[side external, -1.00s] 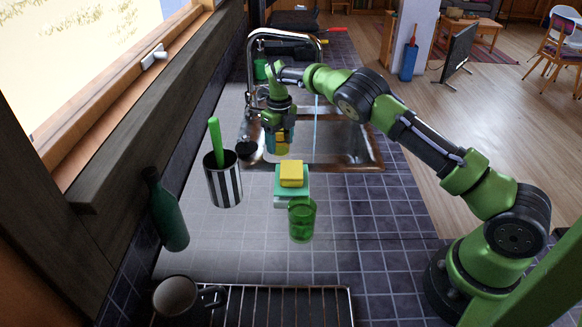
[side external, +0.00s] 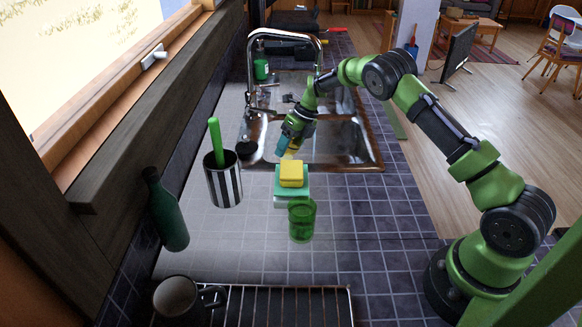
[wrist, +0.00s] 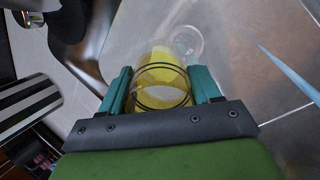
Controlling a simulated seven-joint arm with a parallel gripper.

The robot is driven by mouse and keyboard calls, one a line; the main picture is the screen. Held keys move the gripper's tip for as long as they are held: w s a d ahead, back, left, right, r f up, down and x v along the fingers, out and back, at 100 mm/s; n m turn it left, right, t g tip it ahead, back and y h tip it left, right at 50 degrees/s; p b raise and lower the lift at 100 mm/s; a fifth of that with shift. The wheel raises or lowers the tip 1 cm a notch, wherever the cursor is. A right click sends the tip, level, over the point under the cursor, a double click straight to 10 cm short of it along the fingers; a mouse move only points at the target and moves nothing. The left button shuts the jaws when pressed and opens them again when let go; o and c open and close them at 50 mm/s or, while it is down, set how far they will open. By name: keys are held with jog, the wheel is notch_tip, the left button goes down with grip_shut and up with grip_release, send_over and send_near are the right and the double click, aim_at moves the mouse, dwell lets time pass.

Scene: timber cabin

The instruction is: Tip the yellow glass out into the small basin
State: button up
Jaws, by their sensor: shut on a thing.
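My gripper (side external: 287,147) is shut on the yellow glass (wrist: 160,88) over the near part of the steel sink basin (side external: 345,140). In the wrist view the glass is see-through yellow with dark rings, between my two teal fingers (wrist: 160,92). A pale round ring shows beyond the glass in the wrist view.
A striped cup (side external: 223,182) with a green handle stands left. A tap (side external: 283,34) arches over the sink. A thin pale blue streak (wrist: 290,75) shows in the wrist view.

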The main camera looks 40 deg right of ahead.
aim_at(297, 140)
jog(key=shift+s+d+r+t+y, duration=0.35)
jog(key=shift+d+y, duration=0.15)
jog(key=shift+y, duration=0.15)
jog(key=shift+s+d+r+t+y, duration=0.25)
jog(key=shift+d+t+y, duration=0.1)
jog(key=shift+d+y, duration=0.25)
jog(key=shift+r+t+y, duration=0.4)
jog(key=shift+t+y, duration=0.1)
jog(key=shift+y, duration=0.55)
jog(key=shift+d+r+t+y, duration=0.1)
jog(key=shift+r+t+y, duration=0.4)
jog(key=shift+y, duration=0.4)
jog(key=shift+r+t+y, duration=0.4)
jog(key=shift+t+y, duration=0.2)
jog(key=shift+y, duration=0.3)
jog(key=shift+s+d+r+t+y, duration=0.25)
jog(key=shift+d+y, duration=0.1)
jog(key=shift+y, duration=0.15)
jog(key=shift+s+d+r+t+y, duration=0.15)
jog(key=shift+d+t+y, duration=0.15)
jog(key=shift+y, duration=0.2)
jog(key=shift+s+d+r+t+y+b, duration=0.15)
jog(key=shift+r+t+y+b, duration=0.2)
jog(key=shift+y, duration=0.35)
dwell(0.6)
jog(key=shift+d+r+t+y, duration=0.15)
jog(key=shift+r+t+y, duration=0.15)
jog(key=shift+r+y, duration=0.25)
